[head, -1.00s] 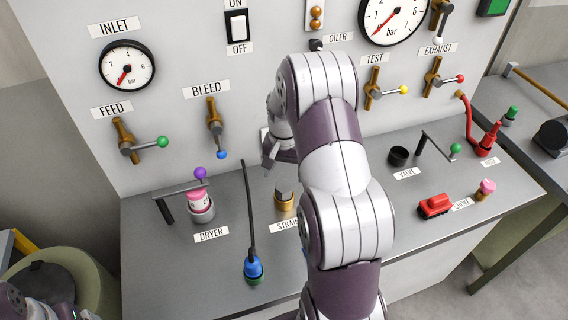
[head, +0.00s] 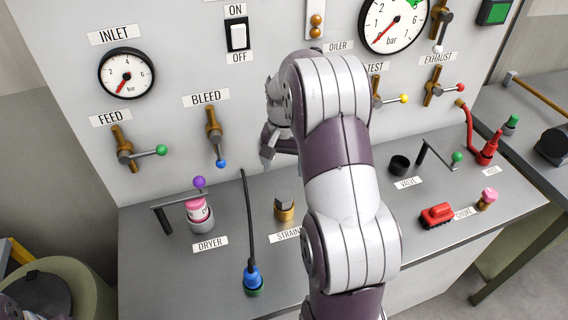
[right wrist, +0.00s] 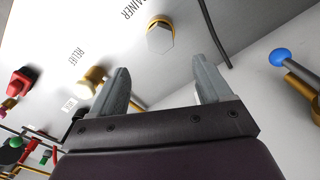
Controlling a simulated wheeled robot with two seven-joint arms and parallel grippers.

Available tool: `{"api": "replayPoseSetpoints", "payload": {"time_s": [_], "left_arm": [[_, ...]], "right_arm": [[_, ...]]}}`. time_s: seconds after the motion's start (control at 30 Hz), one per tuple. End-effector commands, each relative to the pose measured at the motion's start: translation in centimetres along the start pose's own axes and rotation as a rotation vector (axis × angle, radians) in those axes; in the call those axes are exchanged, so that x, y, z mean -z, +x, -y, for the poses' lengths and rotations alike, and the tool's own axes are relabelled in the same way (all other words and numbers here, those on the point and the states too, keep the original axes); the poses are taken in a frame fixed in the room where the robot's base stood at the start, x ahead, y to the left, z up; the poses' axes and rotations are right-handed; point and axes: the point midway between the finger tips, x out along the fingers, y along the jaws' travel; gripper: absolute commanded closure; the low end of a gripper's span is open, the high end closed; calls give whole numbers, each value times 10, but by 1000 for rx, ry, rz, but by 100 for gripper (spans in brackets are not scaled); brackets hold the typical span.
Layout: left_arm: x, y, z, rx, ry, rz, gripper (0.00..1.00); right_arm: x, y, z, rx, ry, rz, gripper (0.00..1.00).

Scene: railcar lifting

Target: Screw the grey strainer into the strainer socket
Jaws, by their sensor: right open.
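The grey strainer (head: 283,198) stands upright in the brass strainer socket (head: 285,212), behind the partly covered STRAINER label. In the right wrist view the strainer's grey hexagonal end (right wrist: 160,40) shows with the brass ring of the socket (right wrist: 160,21) around it. How far it is screwed in I cannot tell. My right gripper (head: 279,157) is above and behind the strainer, near the panel, and apart from it. In the right wrist view its two fingers (right wrist: 162,82) are spread with nothing between them. My left gripper is not in view.
A black cable with a blue plug (head: 252,277) rises left of the strainer. The BLEED handle (head: 216,140) juts from the panel nearby. A red block (head: 437,214) lies right of my arm.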

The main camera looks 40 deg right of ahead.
Motion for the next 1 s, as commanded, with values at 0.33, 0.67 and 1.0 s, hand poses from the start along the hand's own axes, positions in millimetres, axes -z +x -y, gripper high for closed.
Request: {"api": "replayPoseSetpoints", "payload": {"time_s": [0.33, 0.67, 1.0], "left_arm": [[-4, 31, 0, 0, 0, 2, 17], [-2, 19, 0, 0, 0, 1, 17], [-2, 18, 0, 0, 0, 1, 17]], "right_arm": [[0, 36, 0, 1, 0, 1, 21], [0, 105, 0, 1, 0, 1, 21], [1, 123, 0, 2, 0, -2, 21]]}}
